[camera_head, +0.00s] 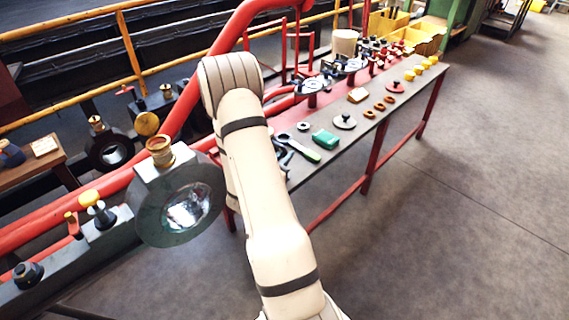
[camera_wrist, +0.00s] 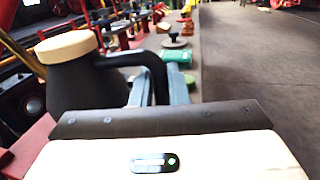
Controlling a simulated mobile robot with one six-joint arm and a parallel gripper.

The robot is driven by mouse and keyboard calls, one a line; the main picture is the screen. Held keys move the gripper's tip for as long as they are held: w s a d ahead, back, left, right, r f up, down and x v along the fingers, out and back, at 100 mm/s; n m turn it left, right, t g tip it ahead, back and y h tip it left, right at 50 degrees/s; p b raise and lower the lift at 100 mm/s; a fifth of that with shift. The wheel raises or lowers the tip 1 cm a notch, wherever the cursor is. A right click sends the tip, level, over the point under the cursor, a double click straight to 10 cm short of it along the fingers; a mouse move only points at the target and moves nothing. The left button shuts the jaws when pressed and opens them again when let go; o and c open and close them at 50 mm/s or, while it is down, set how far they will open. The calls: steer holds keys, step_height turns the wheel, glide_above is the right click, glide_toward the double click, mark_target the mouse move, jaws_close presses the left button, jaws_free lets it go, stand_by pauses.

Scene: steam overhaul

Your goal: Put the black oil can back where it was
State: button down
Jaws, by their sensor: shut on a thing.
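The black oil can (camera_wrist: 78,88) shows at the left of the wrist view, with a cream round top (camera_wrist: 66,47) and a curved black handle (camera_wrist: 152,62). My gripper (camera_wrist: 158,88) is shut on the handle; its two grey fingers stand either side of it. The can looks about upright. Its base is hidden, so I cannot tell whether it touches a surface. In the head view my arm hides the gripper, and I cannot make out the can there.
Red pipes and a large round fitting (camera_head: 182,208) stand at left. The floor at right is clear.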

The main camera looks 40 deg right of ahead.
steer(key=shift+f, duration=1.15)
steer(key=shift+f+b, duration=0.25)
steer(key=shift+b, duration=0.1)
steer(key=c, duration=1.4)
jaws_free()
steer(key=shift+r, duration=0.1)
